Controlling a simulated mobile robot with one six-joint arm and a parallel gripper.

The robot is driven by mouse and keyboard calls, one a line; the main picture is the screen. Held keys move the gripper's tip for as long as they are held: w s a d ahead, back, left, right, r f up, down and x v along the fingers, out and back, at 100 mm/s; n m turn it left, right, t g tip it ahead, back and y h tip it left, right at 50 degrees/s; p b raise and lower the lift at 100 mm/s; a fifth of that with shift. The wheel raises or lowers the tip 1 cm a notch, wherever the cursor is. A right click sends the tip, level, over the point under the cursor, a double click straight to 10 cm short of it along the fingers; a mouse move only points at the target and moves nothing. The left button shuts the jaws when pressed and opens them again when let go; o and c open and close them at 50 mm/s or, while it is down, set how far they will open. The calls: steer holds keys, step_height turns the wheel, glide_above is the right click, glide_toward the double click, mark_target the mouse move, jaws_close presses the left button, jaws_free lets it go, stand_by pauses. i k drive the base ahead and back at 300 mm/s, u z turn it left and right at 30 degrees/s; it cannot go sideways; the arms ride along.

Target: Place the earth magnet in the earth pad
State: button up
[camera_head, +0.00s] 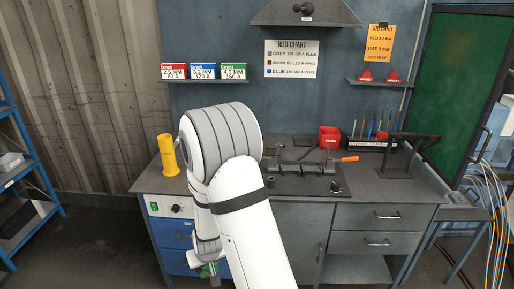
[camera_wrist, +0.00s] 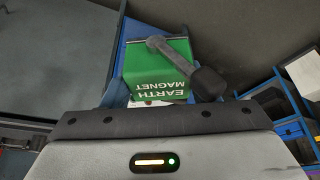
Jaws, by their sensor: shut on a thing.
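The earth magnet (camera_wrist: 158,72) is a green block with white "EARTH MAGNET" lettering and a grey rod with a dark end across it. It sits just ahead of my gripper's palm in the wrist view. I cannot make out a marked earth pad in either view.
The workbench (camera_head: 400,186) carries a yellow cylinder (camera_head: 167,155), a red box (camera_head: 329,137), an orange-handled tool (camera_head: 349,159) and a dark clamp fixture. A blue shelf rack (camera_head: 22,165) stands at the left. Cables (camera_head: 495,210) hang at the right. Floor at the lower left is clear.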

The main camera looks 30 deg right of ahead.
mark_target(272, 152)
steer(key=z, duration=0.15)
steer(key=i, duration=0.8)
steer(key=z, duration=0.95)
